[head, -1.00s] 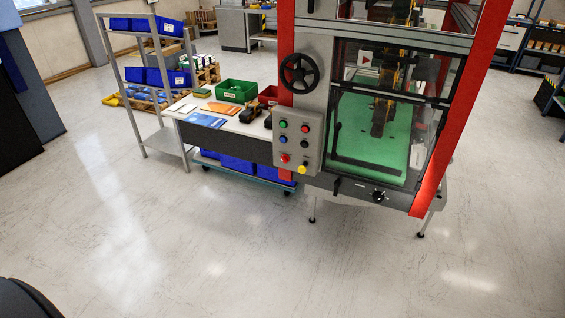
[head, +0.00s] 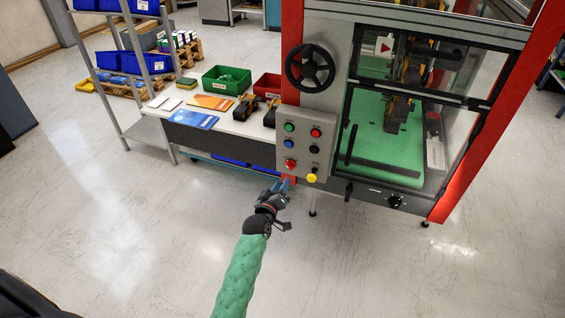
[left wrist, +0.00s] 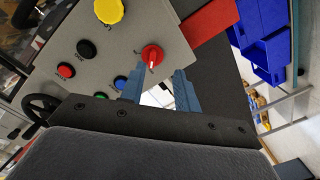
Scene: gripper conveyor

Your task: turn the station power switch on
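The grey control panel (head: 308,148) on the machine's left front carries several coloured buttons and a red rotary switch (head: 290,164). In the left wrist view the red switch (left wrist: 152,56) has a white mark on its knob; the lettering by it is too small to read. My left gripper (head: 282,184) is just below the panel's lower left corner in the head view. In the left wrist view its blue fingers (left wrist: 158,76) are apart and empty, with the red switch showing beyond the gap, not gripped. My right gripper is not in view.
A yellow button (head: 311,178) sits low on the panel, close to the red switch. A black handwheel (head: 310,68) is above. A workbench (head: 235,127) with bins and tools stands to the left. A black knob (head: 395,201) is on the machine base. The front floor is clear.

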